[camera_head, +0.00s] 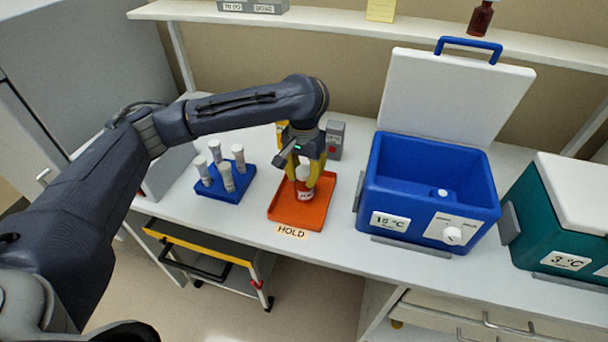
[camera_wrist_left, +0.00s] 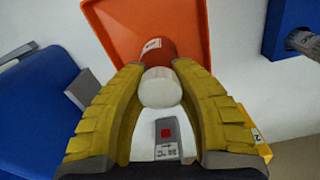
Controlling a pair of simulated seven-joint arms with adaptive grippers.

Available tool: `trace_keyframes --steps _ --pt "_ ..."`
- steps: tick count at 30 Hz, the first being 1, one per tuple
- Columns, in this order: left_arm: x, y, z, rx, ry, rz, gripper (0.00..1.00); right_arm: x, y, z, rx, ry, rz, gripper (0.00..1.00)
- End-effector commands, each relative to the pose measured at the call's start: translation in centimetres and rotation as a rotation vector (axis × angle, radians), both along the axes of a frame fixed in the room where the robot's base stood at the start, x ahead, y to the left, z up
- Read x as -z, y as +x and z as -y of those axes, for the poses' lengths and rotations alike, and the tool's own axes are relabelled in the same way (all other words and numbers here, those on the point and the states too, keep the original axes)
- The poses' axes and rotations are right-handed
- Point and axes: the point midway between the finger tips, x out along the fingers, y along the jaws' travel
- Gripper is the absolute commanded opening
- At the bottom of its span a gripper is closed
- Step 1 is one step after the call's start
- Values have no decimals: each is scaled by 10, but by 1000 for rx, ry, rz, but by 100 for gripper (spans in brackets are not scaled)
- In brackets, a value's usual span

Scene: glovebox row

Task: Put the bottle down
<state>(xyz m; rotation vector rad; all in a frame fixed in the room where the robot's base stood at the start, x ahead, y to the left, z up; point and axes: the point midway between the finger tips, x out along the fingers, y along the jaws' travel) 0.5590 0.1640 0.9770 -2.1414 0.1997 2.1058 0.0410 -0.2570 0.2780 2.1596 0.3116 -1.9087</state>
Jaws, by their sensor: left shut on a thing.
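The bottle (camera_head: 305,188) is red-brown with a white cap and a white label. My left gripper (camera_head: 308,177) is shut on it, with yellow fingers on both sides. The bottle is upright over the orange tray (camera_head: 284,214), which has a HOLD label at its front edge. I cannot tell whether its base touches the tray. In the left wrist view, the white cap (camera_wrist_left: 160,88) and red body (camera_wrist_left: 158,52) show between the fingertips (camera_wrist_left: 160,75), with the tray (camera_wrist_left: 110,22) beyond. My right gripper is not in view.
A blue rack (camera_head: 224,188) with several capped tubes stands left of the tray. A blue open cooler (camera_head: 386,182) marked 15 °C stands right, with a teal box (camera_head: 543,222) beyond. A small grey device (camera_head: 335,140) is behind the tray. A shelf (camera_head: 350,22) runs above.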

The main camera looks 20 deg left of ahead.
Motion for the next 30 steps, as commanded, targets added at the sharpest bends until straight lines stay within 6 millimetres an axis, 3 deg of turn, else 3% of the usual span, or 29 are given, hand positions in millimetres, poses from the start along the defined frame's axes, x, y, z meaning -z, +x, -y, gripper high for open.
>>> trace_keyframes --steps 14,15,20,30 --pt "4 0 0 -1 1 1 0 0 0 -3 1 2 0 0" --pt "4 0 0 0 1 1 32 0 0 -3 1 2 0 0" --pt "4 0 0 0 1 1 50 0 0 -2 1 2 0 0" --pt "0 0 0 0 0 1 50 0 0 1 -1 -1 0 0"
